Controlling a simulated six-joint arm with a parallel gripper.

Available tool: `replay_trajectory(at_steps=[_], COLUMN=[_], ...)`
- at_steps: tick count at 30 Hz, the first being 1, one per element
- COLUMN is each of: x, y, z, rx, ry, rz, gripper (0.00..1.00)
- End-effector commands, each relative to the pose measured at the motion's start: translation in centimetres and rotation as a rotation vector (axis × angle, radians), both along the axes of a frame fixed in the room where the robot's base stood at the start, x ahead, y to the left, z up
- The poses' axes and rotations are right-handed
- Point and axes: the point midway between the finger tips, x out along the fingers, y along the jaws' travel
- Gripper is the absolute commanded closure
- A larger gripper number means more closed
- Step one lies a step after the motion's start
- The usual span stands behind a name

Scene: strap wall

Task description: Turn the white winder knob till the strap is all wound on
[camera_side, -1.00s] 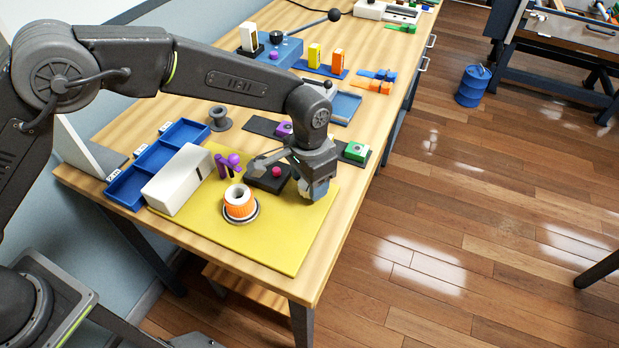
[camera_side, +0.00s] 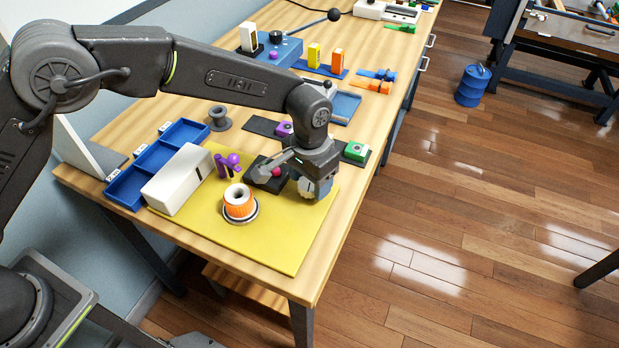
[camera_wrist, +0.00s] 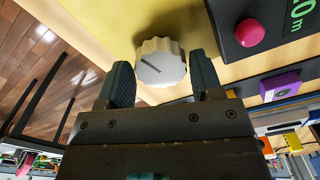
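The white winder knob (camera_wrist: 162,61) is scalloped, with a dark pointer line slanting across its face. In the side view my gripper (camera_side: 315,186) is low over the right part of the yellow mat (camera_side: 268,240) and partly covers the knob. An orange roll (camera_side: 239,202) with a white core stands upright on the mat, left of the gripper. No loose strap length can be made out.
A black box with a red-pink button (camera_wrist: 250,33) and green "0 m" lettering stands close beside the gripper. A long white block (camera_side: 178,180), purple pieces (camera_side: 228,164) and a blue tray (camera_side: 155,163) lie left. The mat's front is clear.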

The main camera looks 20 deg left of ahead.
Motion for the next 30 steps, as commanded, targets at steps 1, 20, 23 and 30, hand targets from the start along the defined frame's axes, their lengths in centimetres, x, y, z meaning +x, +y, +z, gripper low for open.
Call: replay_trajectory(at_steps=[1, 20, 23, 30], x=[0.0, 0.0, 0.0, 0.0], y=[0.0, 0.1, 0.0, 0.1], z=[0.0, 2.9, 5.1, 10.3], rx=[0.000, 0.001, 0.000, 0.001], ry=[0.001, 0.001, -0.001, 0.000], rz=[-0.001, -0.001, -0.001, -0.001], gripper=[0.35, 0.22, 0.22, 0.22])
